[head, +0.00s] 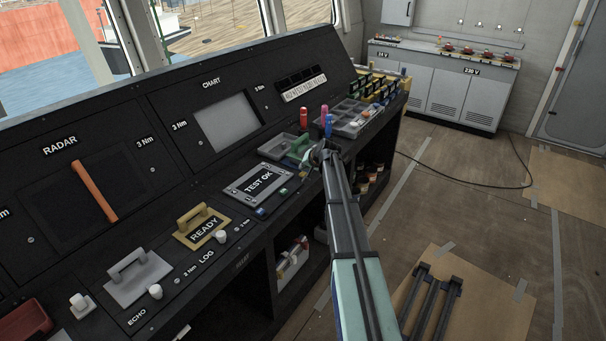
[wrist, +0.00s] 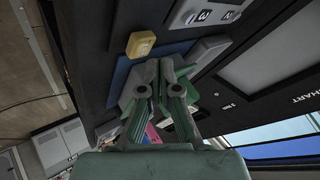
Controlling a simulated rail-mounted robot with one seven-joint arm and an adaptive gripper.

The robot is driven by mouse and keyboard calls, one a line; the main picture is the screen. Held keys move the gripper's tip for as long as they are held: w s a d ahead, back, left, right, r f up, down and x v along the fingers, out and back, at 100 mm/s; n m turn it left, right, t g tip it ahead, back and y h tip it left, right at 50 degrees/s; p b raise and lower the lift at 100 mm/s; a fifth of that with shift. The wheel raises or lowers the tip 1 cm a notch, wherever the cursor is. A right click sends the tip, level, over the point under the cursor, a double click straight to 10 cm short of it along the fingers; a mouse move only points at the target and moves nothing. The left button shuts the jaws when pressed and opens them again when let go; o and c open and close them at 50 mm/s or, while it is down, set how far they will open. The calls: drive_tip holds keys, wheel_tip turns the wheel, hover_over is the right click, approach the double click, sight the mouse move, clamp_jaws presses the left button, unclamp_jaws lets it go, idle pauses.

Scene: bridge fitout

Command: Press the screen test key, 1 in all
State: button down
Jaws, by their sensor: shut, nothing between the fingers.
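The grey plate reading TEST OK (head: 258,182) lies on the sloping console in the head view. I cannot read which key is the screen test key. My gripper (head: 303,160) is low over the console, just right of the plate. In the wrist view my gripper (wrist: 151,82) is shut and empty, its fingertips close to a blue surface. A yellow block (wrist: 140,44) shows just beyond the fingertips. Whether the tips touch anything cannot be told; the fingers hide what lies beneath them.
A yellow-handled READY plate (head: 203,226) and a grey handled plate (head: 137,276) sit to the left. A blank CHART screen (head: 228,123) is behind. Open shelves lie below the console.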

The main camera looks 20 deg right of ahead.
sight(304, 174)
drive_tip(key=shift+r+p, duration=0.9)
drive_tip(key=shift+r, duration=1.6)
